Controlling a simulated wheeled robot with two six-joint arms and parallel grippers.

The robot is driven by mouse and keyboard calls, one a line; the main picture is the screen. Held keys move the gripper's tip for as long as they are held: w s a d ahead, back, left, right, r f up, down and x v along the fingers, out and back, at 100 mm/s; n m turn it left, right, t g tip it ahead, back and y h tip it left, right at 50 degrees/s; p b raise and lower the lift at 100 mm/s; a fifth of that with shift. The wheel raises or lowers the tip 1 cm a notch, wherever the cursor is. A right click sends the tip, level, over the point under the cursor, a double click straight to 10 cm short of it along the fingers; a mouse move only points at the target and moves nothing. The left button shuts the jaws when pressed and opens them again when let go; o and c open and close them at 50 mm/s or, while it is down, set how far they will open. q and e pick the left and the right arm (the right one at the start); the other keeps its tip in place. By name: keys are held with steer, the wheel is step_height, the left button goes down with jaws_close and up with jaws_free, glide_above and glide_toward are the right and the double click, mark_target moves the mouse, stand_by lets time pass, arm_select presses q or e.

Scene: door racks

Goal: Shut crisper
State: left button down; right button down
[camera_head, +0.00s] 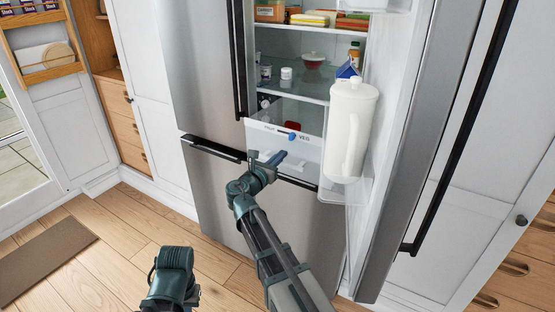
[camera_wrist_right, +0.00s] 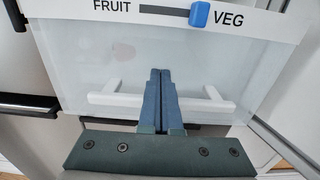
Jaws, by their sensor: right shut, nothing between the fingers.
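The crisper (camera_head: 310,147) is a clear drawer with a white top strip at the bottom of the open fridge. Its strip carries a FRUIT–VEG slider with a blue knob, and its inside shows from above behind the front, so it seems pulled out some way. In the right wrist view the crisper front (camera_wrist_right: 95,65) fills the picture, with a white handle bar (camera_wrist_right: 112,101) across it. My right gripper (camera_head: 278,158) is shut and empty, its blue fingers (camera_wrist_right: 160,75) pointing at the front's middle, over the handle. I cannot tell whether they touch. My left gripper is out of view.
The right fridge door (camera_head: 398,150) stands open, with a white jug (camera_head: 350,125) in its rack close to the crisper's right side. The left fridge door (camera_head: 200,60) is shut. Shelves above hold food containers.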

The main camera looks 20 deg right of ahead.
steer(key=x, duration=2.2)
steer(key=shift+w, duration=0.2)
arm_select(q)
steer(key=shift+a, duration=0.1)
arm_select(e)
steer(key=shift+w+d, duration=0.15)
steer(key=shift+d, duration=0.1)
steer(key=shift+w+d+r, duration=0.1)
steer(key=shift+r, duration=0.05)
steer(key=shift+s+a, duration=0.25)
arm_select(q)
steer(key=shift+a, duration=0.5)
arm_select(e)
steer(key=v, duration=1.4)
steer(key=shift+s, duration=0.1)
